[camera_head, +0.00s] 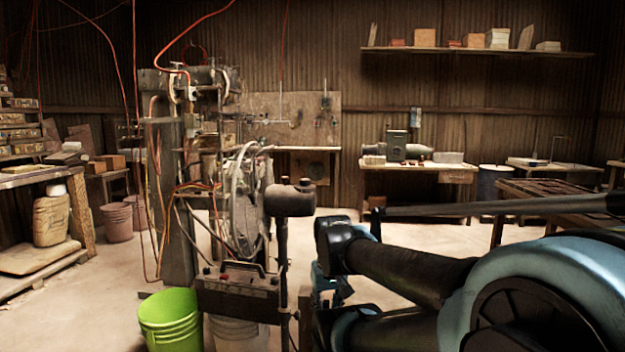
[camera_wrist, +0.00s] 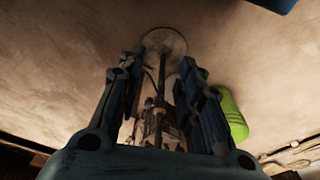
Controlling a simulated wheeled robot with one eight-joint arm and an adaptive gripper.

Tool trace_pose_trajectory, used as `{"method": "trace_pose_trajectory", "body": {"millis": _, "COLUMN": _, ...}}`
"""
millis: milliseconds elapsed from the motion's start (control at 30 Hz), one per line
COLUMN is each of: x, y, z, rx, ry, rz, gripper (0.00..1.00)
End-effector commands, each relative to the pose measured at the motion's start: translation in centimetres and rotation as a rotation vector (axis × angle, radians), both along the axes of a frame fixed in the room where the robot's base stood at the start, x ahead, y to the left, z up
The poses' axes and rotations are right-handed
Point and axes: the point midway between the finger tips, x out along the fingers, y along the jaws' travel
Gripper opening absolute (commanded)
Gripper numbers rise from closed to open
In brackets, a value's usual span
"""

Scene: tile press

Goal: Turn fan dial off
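The fan is probably the round wire-caged shape (camera_head: 246,205) beside the press in the head view, partly hidden by hoses and a dark post. I cannot pick out its dial for sure. A dark control box (camera_head: 238,285) with small knobs sits low in front of it. My gripper (camera_wrist: 160,85) shows in the wrist view with its two fingers wide apart and nothing gripped. A dark upright pole (camera_wrist: 160,90) with a round base shows beyond and between the fingers. In the head view my gripper is mostly hidden by my arm, right of the control box.
A green bucket (camera_head: 170,318) stands on the floor left of the control box and also shows in the wrist view (camera_wrist: 232,115). A dark hammer-shaped post (camera_head: 289,199) rises near my arm. A workbench (camera_head: 420,171) stands at the back wall. Floor behind is open.

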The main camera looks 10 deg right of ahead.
Motion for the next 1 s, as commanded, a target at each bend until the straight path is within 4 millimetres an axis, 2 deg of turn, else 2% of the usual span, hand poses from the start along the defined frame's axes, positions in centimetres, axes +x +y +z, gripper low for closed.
{"method": "trace_pose_trajectory", "body": {"millis": 167, "x": 0.0, "y": 0.0, "z": 0.0, "rx": 0.0, "ry": 0.0, "rz": 0.0, "gripper": 0.33}}
{"method": "trace_pose_trajectory", "body": {"millis": 267, "x": -0.5, "y": 0.0, "z": 0.5, "rx": 0.001, "ry": -0.008, "rz": -0.004, "gripper": 0.53}}
{"method": "trace_pose_trajectory", "body": {"millis": 367, "x": -0.2, "y": 0.0, "z": 1.9, "rx": 0.006, "ry": -0.008, "rz": -0.032, "gripper": 0.53}}
{"method": "trace_pose_trajectory", "body": {"millis": 467, "x": 1.5, "y": 0.0, "z": 4.6, "rx": 0.018, "ry": 0.001, "rz": -0.097, "gripper": 0.53}}
{"method": "trace_pose_trajectory", "body": {"millis": 700, "x": 7.5, "y": 0.1, "z": 14.7, "rx": 0.061, "ry": 0.032, "rz": -0.359, "gripper": 0.53}}
{"method": "trace_pose_trajectory", "body": {"millis": 1000, "x": 15.6, "y": 0.1, "z": 26.5, "rx": 0.104, "ry": 0.073, "rz": -0.711, "gripper": 0.53}}
